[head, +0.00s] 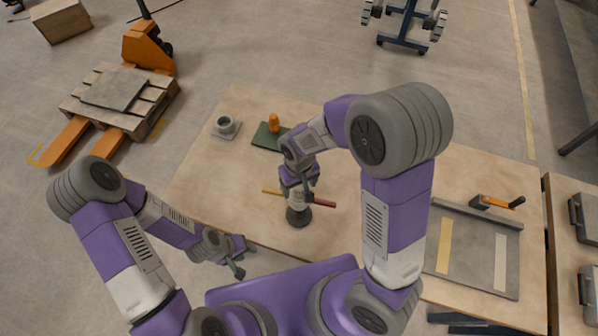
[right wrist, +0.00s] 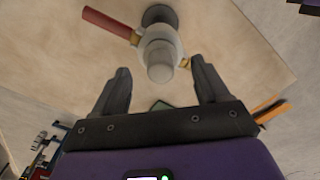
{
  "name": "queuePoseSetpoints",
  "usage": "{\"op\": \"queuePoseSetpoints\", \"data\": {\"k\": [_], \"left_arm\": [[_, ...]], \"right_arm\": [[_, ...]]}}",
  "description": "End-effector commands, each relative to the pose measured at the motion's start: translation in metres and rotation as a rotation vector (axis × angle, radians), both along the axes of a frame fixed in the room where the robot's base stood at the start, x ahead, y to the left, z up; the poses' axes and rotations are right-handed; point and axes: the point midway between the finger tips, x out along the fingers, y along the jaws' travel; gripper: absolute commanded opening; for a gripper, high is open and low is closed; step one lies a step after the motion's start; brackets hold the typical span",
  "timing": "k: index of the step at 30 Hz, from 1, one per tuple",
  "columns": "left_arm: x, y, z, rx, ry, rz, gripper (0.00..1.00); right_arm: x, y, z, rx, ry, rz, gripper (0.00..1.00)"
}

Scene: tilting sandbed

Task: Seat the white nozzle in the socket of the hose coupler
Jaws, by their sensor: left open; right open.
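The white nozzle (head: 297,200) stands near the front middle of the table, with a dark round base (head: 298,217), a red bar to its right and a yellow bar to its left. My right gripper (head: 299,187) is open just above it. In the right wrist view the nozzle (right wrist: 160,50) lies ahead of and between the open fingers (right wrist: 160,72), and no grip on it shows. A grey ring-shaped piece, seemingly the hose coupler (head: 226,125), sits on a small grey plate at the back left. My left gripper (head: 241,257) is open and empty, by the table's front edge.
An orange piece (head: 274,124) stands on a green mat (head: 264,140) behind my right gripper. A grey tray (head: 472,254) with yellow and pale strips lies at the right, with an orange-and-black tool (head: 497,202) at its back edge.

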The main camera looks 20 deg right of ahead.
Motion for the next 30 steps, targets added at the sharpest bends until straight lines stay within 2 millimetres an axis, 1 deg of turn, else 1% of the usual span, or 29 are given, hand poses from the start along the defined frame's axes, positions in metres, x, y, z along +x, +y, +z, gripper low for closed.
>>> {"op": "queuePoseSetpoints", "data": {"k": [1,6,9,12,17,30], "left_arm": [[0.000,0.000,0.002,0.000,0.000,0.000,0.43],[0.000,0.000,0.006,0.000,0.000,0.000,0.43],[0.000,0.000,0.007,0.000,0.000,0.000,0.43],[0.000,0.000,0.008,0.000,0.000,0.000,0.43],[0.000,0.000,0.009,0.000,0.000,0.000,0.43],[0.000,0.000,0.008,0.000,0.000,0.000,0.43]], "right_arm": [[0.002,0.001,0.014,0.003,-0.007,0.000,0.74],[0.001,0.001,0.050,0.003,-0.006,0.000,0.74],[0.001,0.001,0.066,0.003,-0.005,0.000,0.74],[0.001,0.001,0.076,0.002,-0.004,0.000,0.74],[0.000,0.000,0.083,0.000,-0.001,0.000,0.74],[0.000,0.000,0.083,0.000,-0.001,0.000,0.74]]}}
